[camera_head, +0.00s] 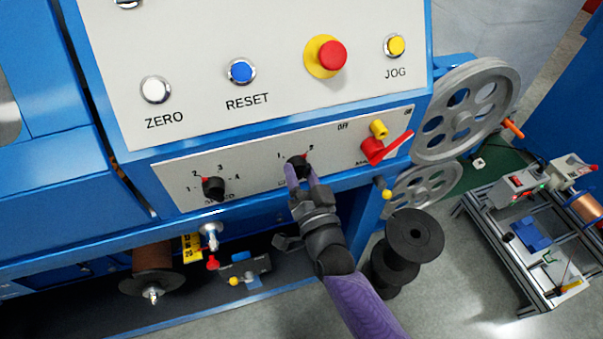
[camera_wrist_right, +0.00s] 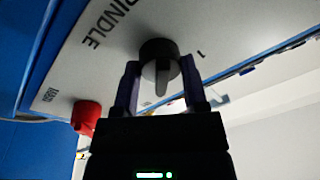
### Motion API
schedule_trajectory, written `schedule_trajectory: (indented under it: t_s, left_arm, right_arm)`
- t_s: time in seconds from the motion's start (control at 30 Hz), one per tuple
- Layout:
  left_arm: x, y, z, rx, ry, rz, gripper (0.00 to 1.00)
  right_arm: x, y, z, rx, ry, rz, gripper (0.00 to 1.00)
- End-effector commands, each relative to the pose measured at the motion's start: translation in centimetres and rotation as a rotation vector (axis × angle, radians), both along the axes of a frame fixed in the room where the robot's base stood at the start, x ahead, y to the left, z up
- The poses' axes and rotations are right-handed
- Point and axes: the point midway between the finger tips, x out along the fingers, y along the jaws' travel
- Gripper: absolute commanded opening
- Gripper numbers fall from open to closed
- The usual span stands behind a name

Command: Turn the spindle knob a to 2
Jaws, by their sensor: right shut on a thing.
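The spindle knob (camera_head: 297,163) is a small black rotary knob on the lower pale panel, with the marks 1 and 2 above it. My right gripper (camera_head: 302,175) is closed around it from below, one purple finger on each side. In the right wrist view, the knob (camera_wrist_right: 160,66) sits between the two fingers (camera_wrist_right: 158,88), with its grip bar showing and part of the word SPINDLE beside it. The fingers partly cover the knob in the head view, and its exact setting is hard to read. My left gripper is not in view.
Another black knob (camera_head: 213,188) with several numbers sits left on the panel. A red switch handle (camera_head: 384,148) is to the right, also seen in the wrist view (camera_wrist_right: 86,116). Buttons and a red emergency stop (camera_head: 331,56) are above. Black spools (camera_head: 414,236) stand lower right.

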Motion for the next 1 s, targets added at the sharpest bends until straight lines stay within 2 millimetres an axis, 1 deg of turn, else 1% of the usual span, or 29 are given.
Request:
schedule_trajectory:
  t_s: [0.47,0.5,0.57,0.6,0.63,0.67,0.93,1.0]
  left_arm:
    - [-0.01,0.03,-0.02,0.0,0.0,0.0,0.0]
    - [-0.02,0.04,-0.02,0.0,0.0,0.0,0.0]
    - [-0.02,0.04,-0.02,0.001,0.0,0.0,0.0]
    - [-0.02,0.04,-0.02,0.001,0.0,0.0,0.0]
    - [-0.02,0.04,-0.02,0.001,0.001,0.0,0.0]
    - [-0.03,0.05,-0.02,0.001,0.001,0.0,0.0]
    - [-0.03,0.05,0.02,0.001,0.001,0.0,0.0]
    - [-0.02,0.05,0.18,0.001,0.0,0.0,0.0]
  right_arm:
    - [-0.06,0.02,-0.15,0.014,0.009,0.001,0.0]
    - [-0.06,0.02,-0.15,0.014,0.009,0.001,0.58]
    - [-0.05,0.02,-0.14,0.013,0.009,0.001,0.71]
    - [-0.04,0.01,-0.12,0.013,0.008,0.001,0.79]
    - [-0.04,0.01,-0.11,0.013,0.008,0.001,0.86]
    - [-0.03,0.01,-0.1,0.013,0.008,0.001,0.91]
    - [-0.07,-0.02,-0.05,0.013,0.005,0.0,0.91]
    - [-0.5,-0.18,-0.08,0.012,0.006,0.0,0.91]
